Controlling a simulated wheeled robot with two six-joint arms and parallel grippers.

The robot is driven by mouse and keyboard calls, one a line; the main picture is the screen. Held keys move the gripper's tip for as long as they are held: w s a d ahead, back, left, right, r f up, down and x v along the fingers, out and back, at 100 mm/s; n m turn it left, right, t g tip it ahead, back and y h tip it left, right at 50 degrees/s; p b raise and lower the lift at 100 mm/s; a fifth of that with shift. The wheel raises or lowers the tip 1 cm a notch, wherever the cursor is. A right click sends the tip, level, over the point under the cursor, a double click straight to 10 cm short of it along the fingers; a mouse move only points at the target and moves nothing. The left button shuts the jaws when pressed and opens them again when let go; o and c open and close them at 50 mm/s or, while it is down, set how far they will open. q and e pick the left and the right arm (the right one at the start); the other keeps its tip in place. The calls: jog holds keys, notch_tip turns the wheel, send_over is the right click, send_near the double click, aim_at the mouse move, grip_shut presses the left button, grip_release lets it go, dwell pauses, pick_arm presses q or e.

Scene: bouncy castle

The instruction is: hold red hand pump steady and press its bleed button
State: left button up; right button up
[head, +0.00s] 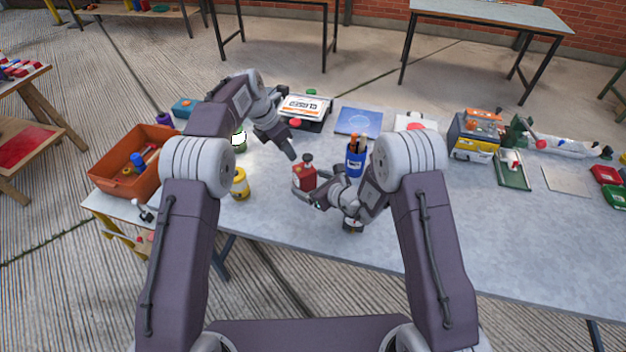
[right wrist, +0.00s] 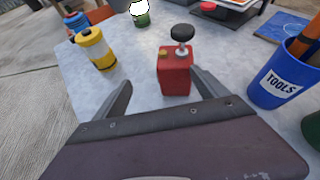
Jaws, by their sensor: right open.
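The red hand pump (head: 305,179) stands upright on the grey table, with a black knob on a short stem on top. In the right wrist view the pump (right wrist: 175,75) shows a small yellow spot (right wrist: 163,52) on its top, left of the stem. My right gripper (head: 315,193) is open just in front of the pump, one finger toward each side; the pump sits at or just beyond its fingertips, and contact is not clear. My left gripper (head: 290,153) points down above and behind the pump, apart from it; its jaw gap cannot be made out.
A blue TOOLS cup (head: 356,160) stands close right of the pump. A yellow canister (head: 239,184) and green canister (head: 239,143) stand left. An orange bin (head: 130,165) is at the left edge. A black-framed device (head: 305,108) and blue panel (head: 358,121) lie behind.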

aim_at(309, 177)
jog(key=shift+w+d+f+m+t+h, duration=0.35)
jog(key=shift+w+f+m+t, duration=0.2)
jog(key=shift+w+m, duration=0.25)
jog(key=shift+w+f+m+t, duration=0.15)
jog(key=shift+w+m+t, duration=0.35)
jog(key=shift+m+t, duration=0.1)
jog(key=shift+h, duration=0.25)
jog(key=x, duration=0.9)
jog(key=shift+a+f, duration=0.1)
grip_shut()
pick_arm(q)
grip_shut()
